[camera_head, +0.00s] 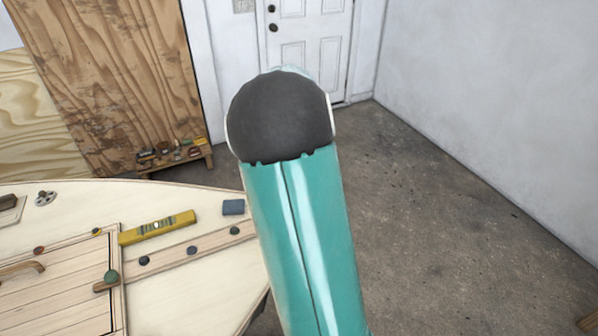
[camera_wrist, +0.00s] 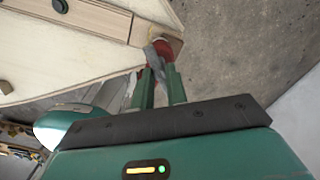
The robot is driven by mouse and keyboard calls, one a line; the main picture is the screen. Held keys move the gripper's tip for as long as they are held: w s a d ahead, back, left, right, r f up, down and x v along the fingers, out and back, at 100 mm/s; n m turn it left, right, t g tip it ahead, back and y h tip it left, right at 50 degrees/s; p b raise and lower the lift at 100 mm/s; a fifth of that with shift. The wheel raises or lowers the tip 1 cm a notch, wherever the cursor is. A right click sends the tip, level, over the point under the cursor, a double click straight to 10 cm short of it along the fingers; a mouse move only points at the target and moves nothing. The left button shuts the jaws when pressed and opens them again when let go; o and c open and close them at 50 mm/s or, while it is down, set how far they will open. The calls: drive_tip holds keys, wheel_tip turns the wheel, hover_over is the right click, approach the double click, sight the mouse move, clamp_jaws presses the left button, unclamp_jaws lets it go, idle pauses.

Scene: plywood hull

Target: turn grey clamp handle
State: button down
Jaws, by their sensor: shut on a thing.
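The grey clamp handle (camera_wrist: 152,57) shows in the wrist view at the edge of the plywood hull, beside a red part (camera_wrist: 163,47) of what looks like the clamp. My gripper (camera_wrist: 162,74) has its two green fingers on either side of the handle's near end and is shut on it. The fingers hide part of the handle. In the head view my teal arm covers the clamp and the gripper, so neither shows there.
The plywood hull (camera_head: 190,300) fills the lower left of the head view. A yellow level (camera_head: 157,227) and a dark blue block (camera_head: 233,207) lie on it. A low bench (camera_head: 178,157) with small items stands behind.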

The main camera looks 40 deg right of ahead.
drive_tip(key=shift+m, duration=1)
drive_tip(key=c, duration=1.3)
unclamp_jaws()
drive_tip(key=shift+c, duration=0.2)
drive_tip(key=shift+r, duration=0.1)
wheel_tip(320, 180, up, 14)
drive_tip(key=shift+s+f, duration=0.2)
